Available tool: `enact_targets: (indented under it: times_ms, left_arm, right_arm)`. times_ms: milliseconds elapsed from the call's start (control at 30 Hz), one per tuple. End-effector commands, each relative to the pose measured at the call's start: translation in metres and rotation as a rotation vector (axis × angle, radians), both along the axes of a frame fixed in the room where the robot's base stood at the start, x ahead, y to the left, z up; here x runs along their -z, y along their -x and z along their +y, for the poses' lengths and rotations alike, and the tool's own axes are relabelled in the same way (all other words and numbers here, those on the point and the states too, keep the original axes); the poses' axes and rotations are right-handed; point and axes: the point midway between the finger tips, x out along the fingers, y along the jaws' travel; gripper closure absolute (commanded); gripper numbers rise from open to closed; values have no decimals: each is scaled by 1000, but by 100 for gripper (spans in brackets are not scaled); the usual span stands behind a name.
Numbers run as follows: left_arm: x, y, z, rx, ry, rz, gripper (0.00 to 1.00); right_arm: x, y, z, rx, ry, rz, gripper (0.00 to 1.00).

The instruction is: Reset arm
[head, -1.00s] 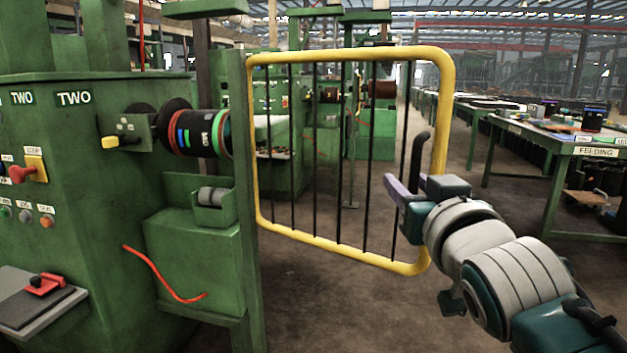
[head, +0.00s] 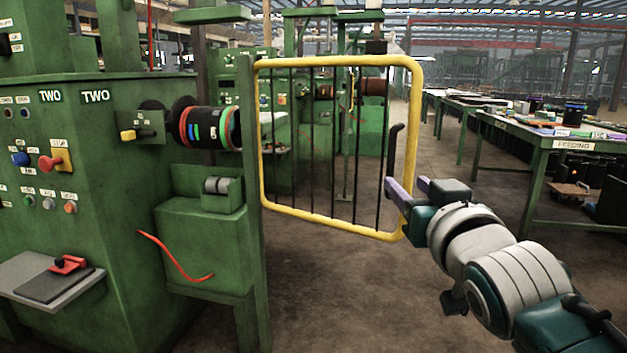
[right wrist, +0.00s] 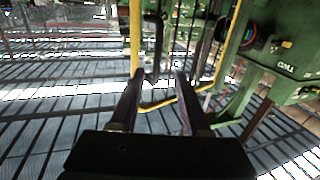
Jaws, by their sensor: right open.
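My right gripper (head: 407,188) is raised in front of the right post of the yellow-framed gate (head: 413,130), close to the gate's black handle (head: 394,150). Its two purple-grey fingers are apart and nothing shows between them. In the right wrist view, the open fingers (right wrist: 160,90) point towards the yellow gate frame (right wrist: 135,35) and the dark handle (right wrist: 153,45). I cannot tell whether a finger touches the gate. My left gripper is not in view.
A green machine (head: 100,180) marked TWO, with a striped roller (head: 208,127), stands on the left beside the gate. A red cord (head: 175,258) hangs on it. A green table labelled FEEDING (head: 572,145) stands at the right. Open floor (head: 350,290) lies in front of the gate.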

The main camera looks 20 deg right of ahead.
Motion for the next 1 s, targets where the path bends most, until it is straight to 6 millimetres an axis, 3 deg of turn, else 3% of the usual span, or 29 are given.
enact_targets:
  times_ms: [400, 567, 667, 767, 900, 1000]
  left_arm:
    - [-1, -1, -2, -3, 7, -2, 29]
    - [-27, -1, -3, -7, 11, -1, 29]
    - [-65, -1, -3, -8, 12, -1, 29]
    - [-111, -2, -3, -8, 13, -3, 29]
    - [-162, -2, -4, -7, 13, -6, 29]
    - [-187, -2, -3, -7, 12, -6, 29]
  right_arm:
    - [0, 0, 0, 0, 1, 0, 53]
    - [-10, 15, -2, 9, -2, 91, 53]
    - [-20, 45, 2, 5, -14, 264, 53]
    - [-28, 94, 21, -39, -33, 507, 53]
    - [-41, 179, 62, -166, -55, 857, 53]
    - [-54, 239, 89, -273, -61, 1070, 53]
